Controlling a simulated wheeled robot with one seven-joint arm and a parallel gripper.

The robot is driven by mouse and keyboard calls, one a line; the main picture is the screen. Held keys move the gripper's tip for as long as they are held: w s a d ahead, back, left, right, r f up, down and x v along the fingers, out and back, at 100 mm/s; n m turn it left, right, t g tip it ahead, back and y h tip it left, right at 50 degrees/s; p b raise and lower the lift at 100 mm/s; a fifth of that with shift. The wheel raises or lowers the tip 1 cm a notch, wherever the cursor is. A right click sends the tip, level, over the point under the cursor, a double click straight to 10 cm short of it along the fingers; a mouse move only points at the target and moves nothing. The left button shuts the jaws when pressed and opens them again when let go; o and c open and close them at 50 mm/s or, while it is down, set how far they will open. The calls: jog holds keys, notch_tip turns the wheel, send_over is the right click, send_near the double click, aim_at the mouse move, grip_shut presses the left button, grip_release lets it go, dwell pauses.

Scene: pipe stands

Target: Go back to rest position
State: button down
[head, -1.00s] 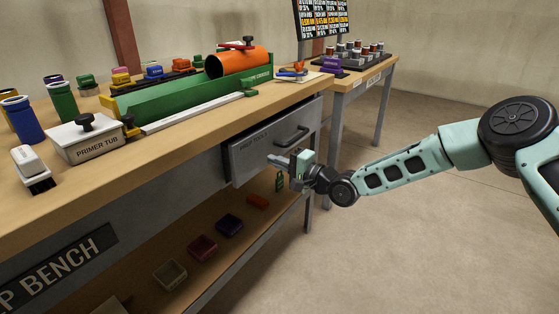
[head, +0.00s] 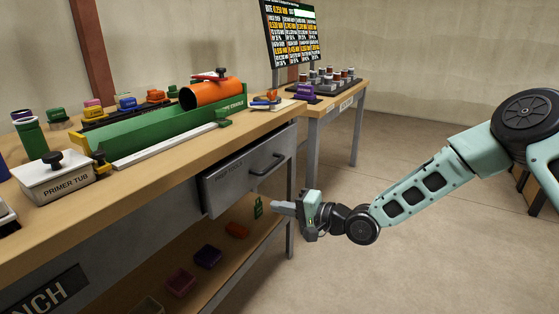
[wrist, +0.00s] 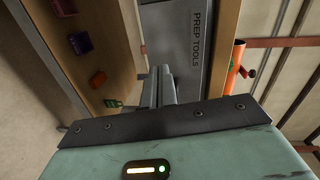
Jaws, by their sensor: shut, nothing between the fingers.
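My gripper (head: 284,208) is shut and empty. In the head view it hangs in front of the bench, below and right of the grey drawer marked PREP TOOLS (head: 225,190), with its fingers pointing left. The drawer looks shut, and my gripper appears apart from its handle (head: 268,165). In the wrist view the two fingers (wrist: 158,84) lie together, and the drawer front (wrist: 192,60) shows beyond them. My arm stretches in from the right side of the head view.
The bench top (head: 140,172) holds a green cradle with an orange pipe (head: 213,92) and a primer tub (head: 65,182). The lower shelf holds small bins (head: 208,256) and a green padlock (head: 258,208). A second table (head: 345,103) stands behind. Open floor (head: 400,260) lies to the right.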

jog(key=s+d+r+n+g+h, duration=0.3)
jog(key=s+d+n+h, duration=0.15)
jog(key=s, duration=0.75)
jog(key=s+d+r+n+g+h+p, duration=0.15)
jog(key=s+d+r+n+h, duration=0.3)
jog(key=s, duration=0.85)
jog(key=s+d+r+n+g+h, duration=0.3)
jog(key=s+d+h, duration=0.2)
jog(key=s, duration=0.7)
notch_tip(320, 180, up, 18)
jog(key=p, duration=1.7)
jog(key=shift+w+f+p, duration=0.25)
jog(key=shift+p, duration=0.1)
jog(key=shift+d, duration=0.1)
